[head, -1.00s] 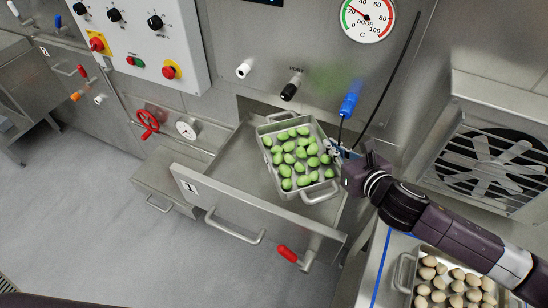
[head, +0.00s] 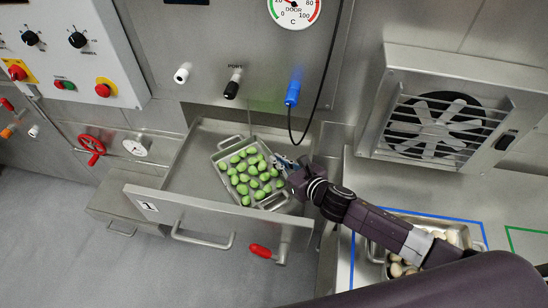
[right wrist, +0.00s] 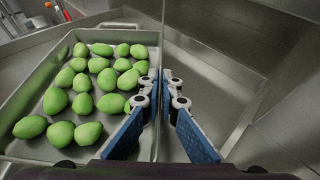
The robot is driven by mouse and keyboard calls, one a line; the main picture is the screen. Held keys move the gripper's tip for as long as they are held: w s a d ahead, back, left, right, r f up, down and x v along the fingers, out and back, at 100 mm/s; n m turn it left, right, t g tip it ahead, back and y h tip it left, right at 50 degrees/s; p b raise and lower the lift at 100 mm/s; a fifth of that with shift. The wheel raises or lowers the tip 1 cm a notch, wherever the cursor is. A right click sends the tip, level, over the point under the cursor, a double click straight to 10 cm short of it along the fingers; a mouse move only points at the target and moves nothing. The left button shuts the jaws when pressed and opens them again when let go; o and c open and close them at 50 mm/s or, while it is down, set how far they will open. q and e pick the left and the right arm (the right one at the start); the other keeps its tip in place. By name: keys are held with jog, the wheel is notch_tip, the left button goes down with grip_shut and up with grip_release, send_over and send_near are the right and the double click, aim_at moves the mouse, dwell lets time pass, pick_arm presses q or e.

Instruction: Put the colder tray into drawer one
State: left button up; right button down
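A metal tray (head: 216,168) of green filled pasta sits inside the open drawer marked 1 (head: 200,215), turned at a slant to the drawer walls. The right wrist view shows the tray (right wrist: 118,48) with the green pieces in it. My right gripper (head: 287,163) is at the tray's right side. Its fingers (right wrist: 161,90) straddle the right wall, one inside and one outside, closed on it. A second tray (head: 468,235) with pale beige pieces stands on the counter at right, partly hidden behind my right arm. My left gripper is out of view.
A blue-tipped cable (head: 292,95) hangs above the gripper. A red-gripped lever (head: 262,251) is at the drawer's front right. A fan unit (head: 440,125) stands at right. Blue tape (head: 352,262) marks the counter. Bare drawer floor (head: 195,155) lies left of the green tray.

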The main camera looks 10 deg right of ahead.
jog(key=shift+r+x, duration=0.25)
jog(key=shift+x, duration=1)
jog(key=shift+f, duration=0.55)
jog(key=c, duration=2.2)
grip_release()
jog(key=shift+o, duration=0.2)
jog(key=shift+r, duration=0.1)
jog(key=shift+s+d+r, duration=0.1)
jog(key=shift+s, duration=0.05)
jog(key=v, duration=1.1)
jog(key=shift+b, duration=0.3)
jog(key=shift+s+r, duration=0.25)
jog(key=shift+s, duration=0.1)
